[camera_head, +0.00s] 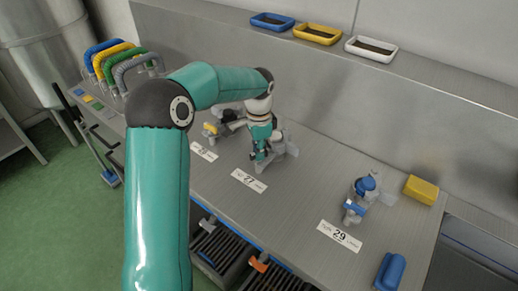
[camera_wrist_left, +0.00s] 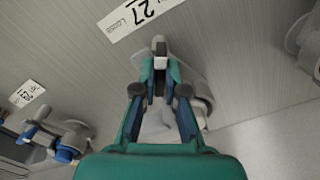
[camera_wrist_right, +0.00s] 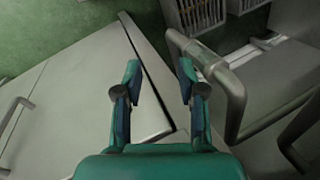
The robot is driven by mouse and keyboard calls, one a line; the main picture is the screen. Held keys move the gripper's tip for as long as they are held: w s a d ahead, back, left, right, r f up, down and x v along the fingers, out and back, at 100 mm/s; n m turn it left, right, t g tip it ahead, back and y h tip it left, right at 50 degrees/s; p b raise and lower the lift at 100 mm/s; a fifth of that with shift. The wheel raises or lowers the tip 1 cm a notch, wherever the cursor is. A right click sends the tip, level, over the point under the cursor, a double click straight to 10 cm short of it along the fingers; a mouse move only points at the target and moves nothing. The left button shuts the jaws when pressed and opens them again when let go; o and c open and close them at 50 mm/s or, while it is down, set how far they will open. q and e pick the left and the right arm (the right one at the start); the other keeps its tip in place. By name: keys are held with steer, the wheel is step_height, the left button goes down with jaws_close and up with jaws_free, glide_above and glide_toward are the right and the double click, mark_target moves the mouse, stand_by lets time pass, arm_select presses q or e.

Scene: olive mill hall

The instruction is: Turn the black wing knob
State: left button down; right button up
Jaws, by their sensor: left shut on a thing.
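My left gripper (camera_head: 262,150) reaches down to the grey fitting (camera_head: 290,150) behind the label 27 on the steel bench. In the left wrist view its fingers (camera_wrist_left: 160,72) are close together, shut on a small part of that fitting (camera_wrist_left: 188,72). I take this part to be the black wing knob; the fingers hide most of it, and only a small dark and pale end (camera_wrist_left: 159,46) shows beyond the tips. Its turn angle cannot be told. My right gripper (camera_wrist_right: 158,72) is open and empty, away from the bench fittings; the head view does not show it.
A fitting with a blue knob (camera_head: 366,185) stands behind label 29 at the right. One with a yellow handle (camera_head: 210,129) stands left of mine. A yellow block (camera_head: 421,190) and a blue block (camera_head: 390,271) lie at the right. A metal rail (camera_wrist_right: 235,95) is right of my right gripper.

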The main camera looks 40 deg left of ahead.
arm_select(q)
steer(key=m+p, duration=0.1)
steer(key=m, duration=0.5)
steer(key=shift+w+r+m, duration=0.1)
steer(key=shift+r+m, duration=0.05)
steer(key=shift+m, duration=0.15)
steer(key=m+p, duration=0.1)
steer(key=m, duration=0.4)
stand_by(0.4)
steer(key=c, duration=1.2)
jaws_free()
steer(key=shift+c, duration=0.2)
step_height(320, 180, up, 12)
steer(key=shift+f, duration=0.2)
